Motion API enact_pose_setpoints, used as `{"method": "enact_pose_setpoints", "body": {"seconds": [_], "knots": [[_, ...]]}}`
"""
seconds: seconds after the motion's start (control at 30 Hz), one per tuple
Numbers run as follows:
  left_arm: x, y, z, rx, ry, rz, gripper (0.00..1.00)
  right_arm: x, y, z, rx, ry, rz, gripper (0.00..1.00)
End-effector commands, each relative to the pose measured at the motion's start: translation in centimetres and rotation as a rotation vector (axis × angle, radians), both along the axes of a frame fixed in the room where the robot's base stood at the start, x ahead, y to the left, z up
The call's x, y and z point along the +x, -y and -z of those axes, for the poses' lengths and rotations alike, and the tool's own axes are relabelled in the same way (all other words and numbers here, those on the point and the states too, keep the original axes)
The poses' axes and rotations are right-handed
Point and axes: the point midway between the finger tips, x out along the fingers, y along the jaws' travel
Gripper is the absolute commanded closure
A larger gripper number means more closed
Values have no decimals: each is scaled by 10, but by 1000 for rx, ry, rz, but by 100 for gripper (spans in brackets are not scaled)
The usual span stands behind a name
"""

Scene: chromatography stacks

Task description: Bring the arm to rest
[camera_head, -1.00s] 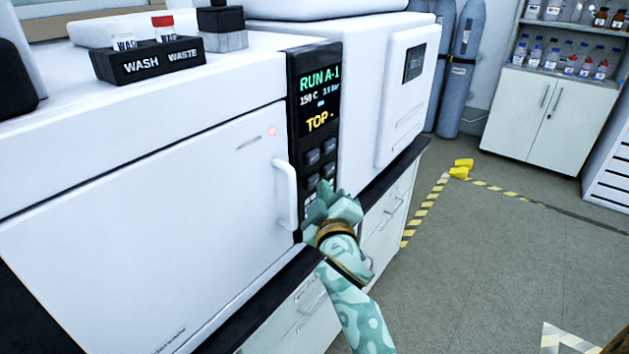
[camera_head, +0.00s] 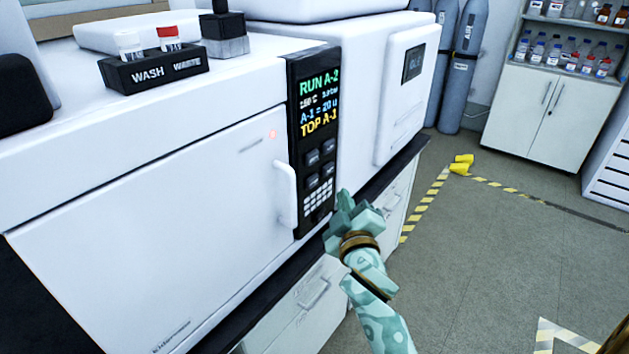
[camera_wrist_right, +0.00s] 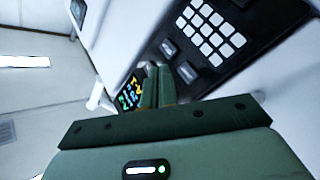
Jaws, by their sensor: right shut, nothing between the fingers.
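My right gripper (camera_head: 345,200) is teal, shut and empty. In the head view it is in front of the lower right of the black control panel (camera_head: 316,85), just right of the keypad (camera_head: 318,198). The panel's screen reads RUN A-2, with TOP A-1 in yellow below. In the right wrist view the shut fingers (camera_wrist_right: 157,84) point toward the panel, and the keypad (camera_wrist_right: 211,33) shows beyond them. They appear apart from the panel. My left gripper is not in view.
The white instrument's door handle (camera_head: 285,195) stands out left of the panel. A black WASH/WASTE rack (camera_head: 155,72) with two vials sits on top. Grey gas cylinders (camera_head: 455,80) and a cabinet (camera_head: 545,115) stand at the back. The floor at right is mostly clear.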

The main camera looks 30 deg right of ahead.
Motion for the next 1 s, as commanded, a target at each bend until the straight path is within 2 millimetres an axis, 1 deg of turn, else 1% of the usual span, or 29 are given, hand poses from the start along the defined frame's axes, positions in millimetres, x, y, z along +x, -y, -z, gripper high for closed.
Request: {"method": "enact_pose_setpoints", "body": {"seconds": [0.57, 0.67, 0.77, 0.83, 0.87, 0.9, 0.93, 0.97, 1.0], "knots": [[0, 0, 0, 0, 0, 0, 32, 0, 0, 0, 0, 0, 0, 100], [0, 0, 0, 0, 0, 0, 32, 1, -2, -1, 30, 20, -13, 100], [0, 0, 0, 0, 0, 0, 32, 10, -12, 29, 109, -12, -55, 100], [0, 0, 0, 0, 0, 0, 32, 19, -26, 69, 184, -70, -99, 100], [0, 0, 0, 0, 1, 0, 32, 21, -34, 91, 220, -104, -120, 100], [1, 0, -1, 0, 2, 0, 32, 21, -44, 123, 271, -158, -145, 100], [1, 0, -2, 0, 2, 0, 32, 19, -53, 149, 310, -202, -162, 100], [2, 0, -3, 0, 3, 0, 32, 14, -61, 175, 347, -249, -178, 100], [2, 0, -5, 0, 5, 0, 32, 4, -71, 209, 395, -313, -192, 100]]}}
